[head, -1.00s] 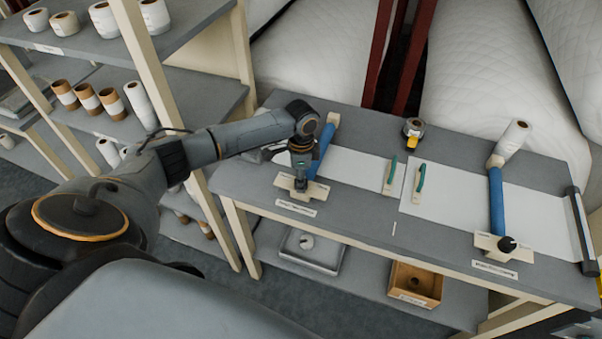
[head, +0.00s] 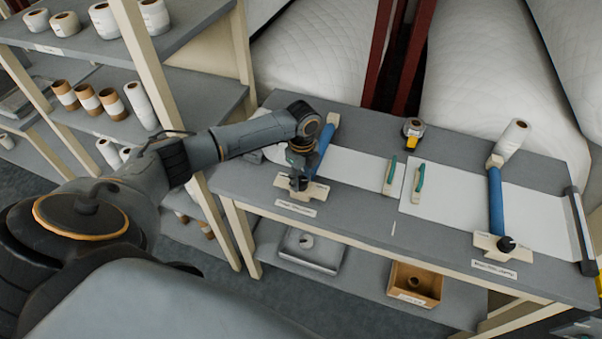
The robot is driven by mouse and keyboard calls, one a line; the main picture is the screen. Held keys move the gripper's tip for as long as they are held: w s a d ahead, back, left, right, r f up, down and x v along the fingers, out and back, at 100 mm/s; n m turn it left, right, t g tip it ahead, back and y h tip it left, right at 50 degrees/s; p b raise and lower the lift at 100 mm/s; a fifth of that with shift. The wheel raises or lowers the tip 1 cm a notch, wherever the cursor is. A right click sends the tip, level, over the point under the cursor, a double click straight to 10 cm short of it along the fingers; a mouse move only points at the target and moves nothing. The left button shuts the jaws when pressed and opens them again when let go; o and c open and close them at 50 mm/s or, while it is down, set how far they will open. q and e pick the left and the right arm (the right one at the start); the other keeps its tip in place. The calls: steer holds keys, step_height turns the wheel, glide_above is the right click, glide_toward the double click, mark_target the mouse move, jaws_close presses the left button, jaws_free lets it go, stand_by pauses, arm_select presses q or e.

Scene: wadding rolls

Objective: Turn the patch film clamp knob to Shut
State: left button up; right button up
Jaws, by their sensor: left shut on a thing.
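The left clamp (head: 318,190) is a cream base plate with a blue bar (head: 326,140) behind it, on the left part of the grey table. My left gripper (head: 299,183) points down over this base and is shut on its knob, which the fingers mostly hide. The label (head: 296,208) at the table edge before it is too blurred to read surely. The knob's pointer and the marks beside it cannot be made out. A second clamp (head: 487,243) with a dark knob (head: 506,244) and a blue bar (head: 496,200) stands at the right. My right gripper is not in view.
White film (head: 350,168) lies across the table (head: 340,210), with two green-handled tools (head: 390,176) on it. A yellow-black tape dispenser (head: 412,130) and a white roll (head: 511,140) stand behind. A wooden box (head: 415,285) and a grey tray (head: 310,250) sit on the lower shelf.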

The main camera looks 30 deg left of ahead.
mark_target(302, 180)
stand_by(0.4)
arm_select(q)
steer(key=o, duration=1.2)
steer(key=shift+r, duration=0.1)
steer(key=r, duration=1.2)
steer(key=shift+w, duration=0.2)
steer(key=shift+f, duration=0.1)
